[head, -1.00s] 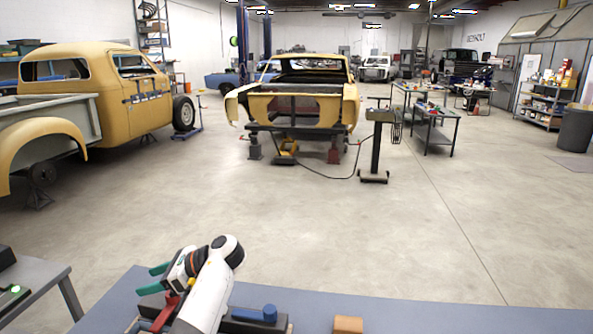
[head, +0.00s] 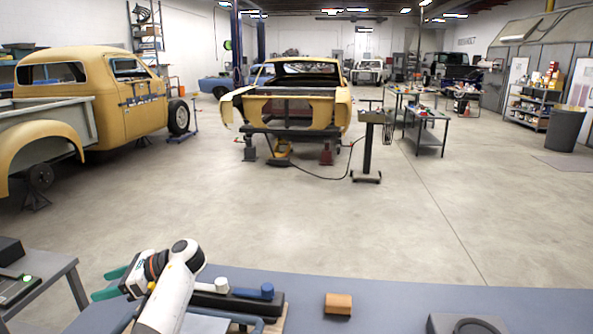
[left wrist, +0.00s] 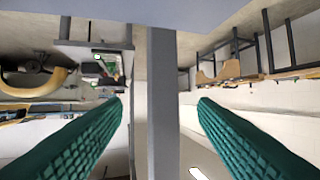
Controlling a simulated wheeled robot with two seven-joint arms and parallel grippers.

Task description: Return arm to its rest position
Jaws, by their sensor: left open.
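My left gripper (head: 108,283) shows at the lower left of the head view, with two green fingers spread apart and pointing left. It is over the left end of the blue-grey workbench (head: 400,300), and nothing shows between its fingers. In the left wrist view, the two green fingers (left wrist: 160,103) are wide apart, with a grey bar in the background between them. My white left arm comes up from the bottom edge, bent at a rounded elbow. My right gripper is not in view.
A grey side table (head: 48,270) with dark boxes stands at left. Beyond are bare floor, a yellow truck (head: 95,90) and a yellow car shell (head: 290,105).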

